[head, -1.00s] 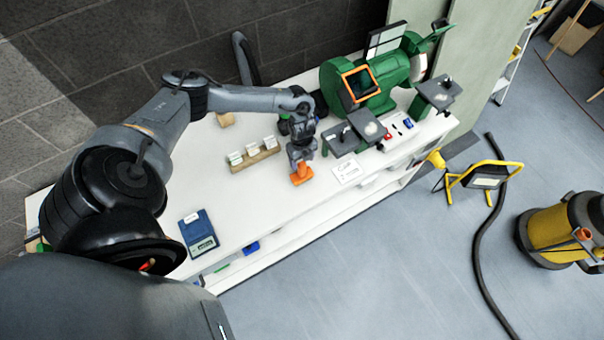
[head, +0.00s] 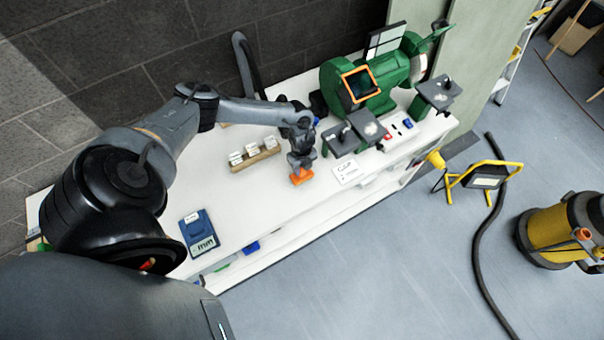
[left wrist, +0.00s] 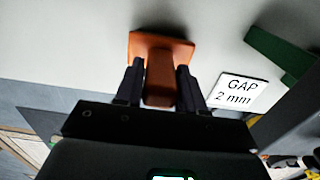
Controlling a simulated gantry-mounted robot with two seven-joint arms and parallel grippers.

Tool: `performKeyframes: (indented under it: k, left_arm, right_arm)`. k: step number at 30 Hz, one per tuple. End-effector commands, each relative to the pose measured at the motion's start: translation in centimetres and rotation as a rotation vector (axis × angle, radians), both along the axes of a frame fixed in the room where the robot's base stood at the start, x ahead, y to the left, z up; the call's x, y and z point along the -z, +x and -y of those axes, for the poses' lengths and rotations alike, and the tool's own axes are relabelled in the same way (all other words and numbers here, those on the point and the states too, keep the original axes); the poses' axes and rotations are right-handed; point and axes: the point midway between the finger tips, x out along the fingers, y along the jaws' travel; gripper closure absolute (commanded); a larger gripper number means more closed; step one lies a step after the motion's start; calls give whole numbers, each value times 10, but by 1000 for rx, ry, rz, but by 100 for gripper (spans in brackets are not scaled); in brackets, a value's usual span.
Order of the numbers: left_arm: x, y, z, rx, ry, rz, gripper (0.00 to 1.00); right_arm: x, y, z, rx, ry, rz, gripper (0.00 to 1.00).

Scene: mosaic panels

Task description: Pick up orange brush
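The orange brush (head: 301,176) stands on the white bench top near its front edge. My left gripper (head: 300,164) is right above it and hides its upper part in the head view. In the left wrist view the brush's handle (left wrist: 160,84) lies between the two dark fingers of the left gripper (left wrist: 160,80), with its wider base beyond the fingertips. The fingers flank the handle closely; whether they press on it I cannot tell. My right gripper is not in view.
A white card reading "GAP 2 mm" (head: 346,172) lies right of the brush. A wooden block with white pieces (head: 255,158) stands to its left. The green grinder (head: 384,88) with grey rests is at the back right. A blue scale (head: 198,233) sits at the left.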

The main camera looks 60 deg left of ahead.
Motion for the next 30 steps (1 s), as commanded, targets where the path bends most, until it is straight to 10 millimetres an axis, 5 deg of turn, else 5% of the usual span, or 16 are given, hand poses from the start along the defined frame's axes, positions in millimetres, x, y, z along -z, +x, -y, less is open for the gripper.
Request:
performKeyframes:
  k: [4, 17, 27, 30]
  left_arm:
    - [0, 0, 0, 0, 0, 0, 100]
    - [-4, 0, -1, -1, 0, 1, 100]
    - [-43, 1, -1, 2, 1, 4, 100]
    - [-54, -2, 22, 6, -3, 3, 100]
  right_arm:
    - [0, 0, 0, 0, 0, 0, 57]
    - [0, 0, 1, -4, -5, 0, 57]
    - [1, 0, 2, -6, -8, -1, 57]
    - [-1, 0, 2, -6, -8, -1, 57]
